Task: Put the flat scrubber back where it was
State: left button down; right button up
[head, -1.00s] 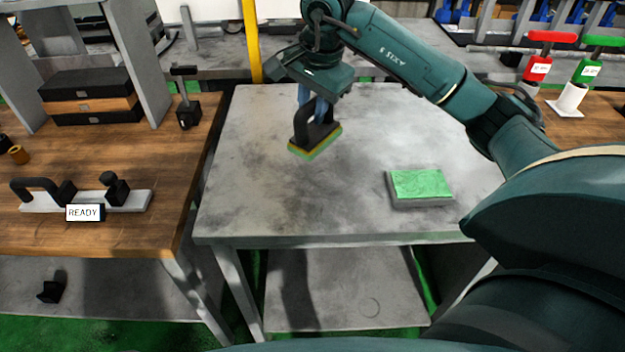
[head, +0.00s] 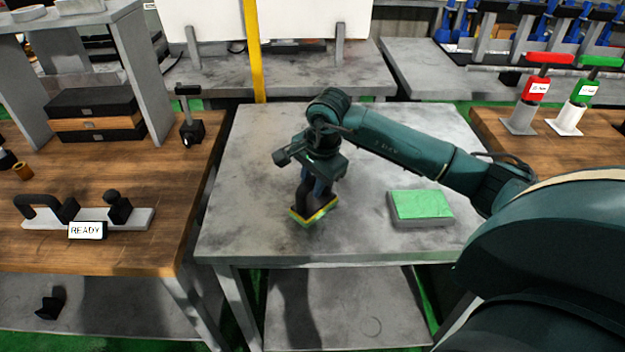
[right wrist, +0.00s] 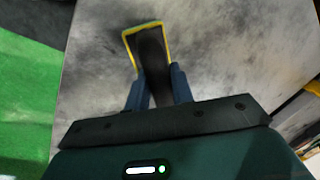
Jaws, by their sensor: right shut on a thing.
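The flat scrubber (head: 314,212) has a black handle and a yellow-green pad edge. My right gripper (head: 316,186) is shut on its handle over the left-middle part of the grey table (head: 250,180). In the right wrist view the scrubber (right wrist: 149,42) shows between the blue fingers of my right gripper (right wrist: 152,85). The pad is close to the tabletop; I cannot tell whether it touches. A grey block with a green top (head: 421,205) lies to the right on the same table. My left gripper is not in view.
A wooden bench (head: 120,250) on the left bears a white rail with black handles and a READY sign (head: 87,230). A yellow post (head: 253,50) stands behind the grey table. Red (head: 536,88) and green (head: 580,92) tagged handles stand at the right. The table around the scrubber is clear.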

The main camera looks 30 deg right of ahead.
jog(key=o, duration=0.8)
jog(key=shift+c, duration=0.2)
jog(key=shift+o, duration=0.6)
